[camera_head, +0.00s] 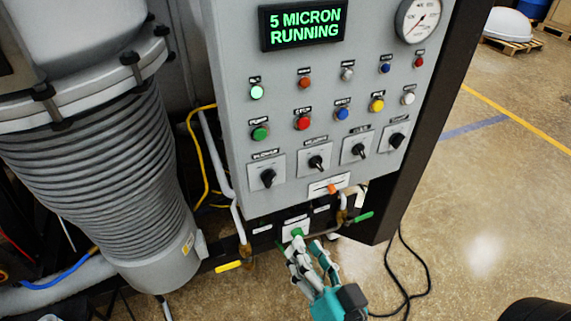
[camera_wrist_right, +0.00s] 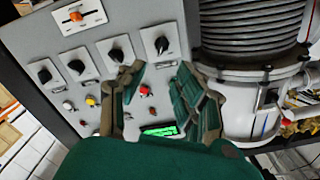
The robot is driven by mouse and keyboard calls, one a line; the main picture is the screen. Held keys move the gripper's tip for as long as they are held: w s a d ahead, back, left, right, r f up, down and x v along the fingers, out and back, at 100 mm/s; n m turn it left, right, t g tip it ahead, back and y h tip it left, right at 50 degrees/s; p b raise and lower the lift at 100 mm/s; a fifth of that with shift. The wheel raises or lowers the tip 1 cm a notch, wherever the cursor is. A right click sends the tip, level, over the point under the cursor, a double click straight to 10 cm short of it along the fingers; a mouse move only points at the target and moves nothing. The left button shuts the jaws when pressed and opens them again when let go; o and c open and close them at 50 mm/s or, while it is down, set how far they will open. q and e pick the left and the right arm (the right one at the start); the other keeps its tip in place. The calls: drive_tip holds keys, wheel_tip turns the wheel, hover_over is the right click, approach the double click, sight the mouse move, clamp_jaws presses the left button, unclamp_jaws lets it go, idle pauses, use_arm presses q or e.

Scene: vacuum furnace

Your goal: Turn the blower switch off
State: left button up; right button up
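The grey control panel (camera_head: 236,130) has a row of black rotary switches near its lower edge: far left (camera_head: 267,177), second (camera_head: 316,161), third (camera_head: 358,150) and far right (camera_head: 396,140). My right gripper (camera_head: 309,250) is below the panel in the head view, fingers up, empty. In the right wrist view the panel appears upside down. The fingers are spread apart there, with the head view's far-left switch (camera_wrist_right: 162,45) just beyond and between them. No finger visibly touches a switch. My left gripper is out of view.
A lit display (camera_head: 304,22) reads "5 MICRON RUNNING". Coloured buttons sit above the switches, and an orange switch (camera_head: 331,188) below them. A ribbed grey hose (camera_head: 100,175) stands left. Pipes with yellow (camera_head: 229,266) and green (camera_head: 364,217) handles run below.

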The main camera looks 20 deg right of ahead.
approach(271, 184)
drive_tip(key=w, duration=0.9)
drive_tip(key=shift+a+f, duration=0.1)
drive_tip(key=shift+a, duration=0.05)
clamp_jaws()
